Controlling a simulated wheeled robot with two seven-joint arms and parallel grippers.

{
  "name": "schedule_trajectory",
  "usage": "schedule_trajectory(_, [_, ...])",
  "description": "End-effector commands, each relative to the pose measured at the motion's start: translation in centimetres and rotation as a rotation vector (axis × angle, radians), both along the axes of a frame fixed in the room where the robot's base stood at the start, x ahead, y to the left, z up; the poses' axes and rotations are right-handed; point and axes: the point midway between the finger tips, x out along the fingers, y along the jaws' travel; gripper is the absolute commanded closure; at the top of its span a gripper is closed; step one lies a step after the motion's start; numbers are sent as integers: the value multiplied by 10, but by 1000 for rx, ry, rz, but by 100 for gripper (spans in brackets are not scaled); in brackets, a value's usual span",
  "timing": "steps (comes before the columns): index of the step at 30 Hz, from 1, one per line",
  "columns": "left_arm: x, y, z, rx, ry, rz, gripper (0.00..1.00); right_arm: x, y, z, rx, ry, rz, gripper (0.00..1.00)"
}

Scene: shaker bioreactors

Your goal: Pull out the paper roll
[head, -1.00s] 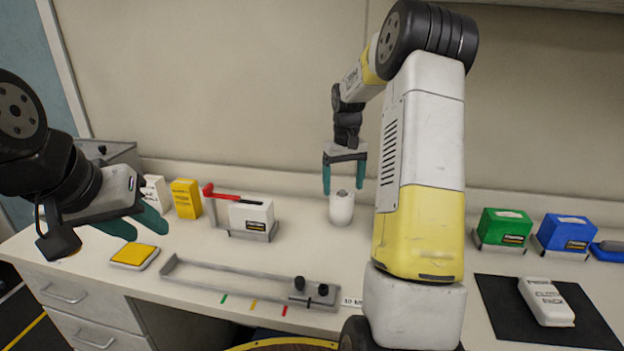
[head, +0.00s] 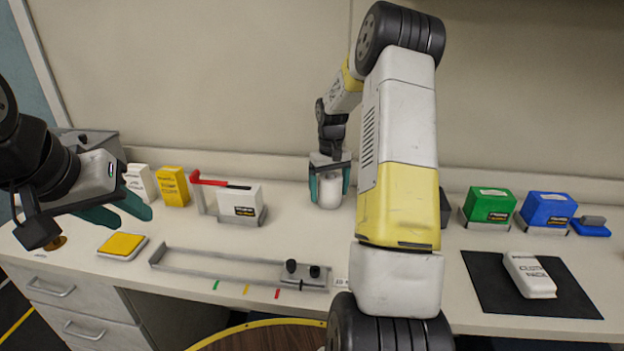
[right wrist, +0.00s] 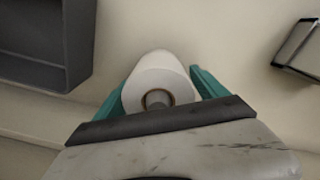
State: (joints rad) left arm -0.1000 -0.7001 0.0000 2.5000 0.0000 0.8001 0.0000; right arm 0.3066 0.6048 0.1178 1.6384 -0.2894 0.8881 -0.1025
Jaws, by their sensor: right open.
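The paper roll (head: 329,196) is a white upright cylinder standing on the counter near the back wall. In the right wrist view the roll (right wrist: 158,82) shows its top end with a brown core. My right gripper (head: 329,188) is lowered over the roll from above, with one teal finger on each side. In the right wrist view its open fingers flank the roll, and a small gap shows at the right finger. Whether the left finger touches cannot be told. My left gripper (head: 125,212) is at the far left above the counter, its teal fingers apart and empty.
A white box in a holder with a red lever (head: 208,182) stands left of the roll. A grey rail fixture (head: 215,263) lies in front. Green (head: 488,205) and blue (head: 546,207) boxes stand right. A white pack (head: 528,275) lies on a black mat (head: 482,290).

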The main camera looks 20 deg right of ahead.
Motion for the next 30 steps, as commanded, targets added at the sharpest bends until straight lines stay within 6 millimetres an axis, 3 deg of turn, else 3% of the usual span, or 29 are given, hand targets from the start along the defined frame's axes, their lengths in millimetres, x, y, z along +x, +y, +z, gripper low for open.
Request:
schedule_trajectory(3, [0,0,0,0,0,0,64,0,0,0,0,0,0,20])
schedule_trajectory(13, [0,0,0,0,0,0,64,0,0,0,0,0,0,85])
schedule_trajectory(30, [0,0,0,0,0,0,64,0,0,12,-1,-1,0,86])
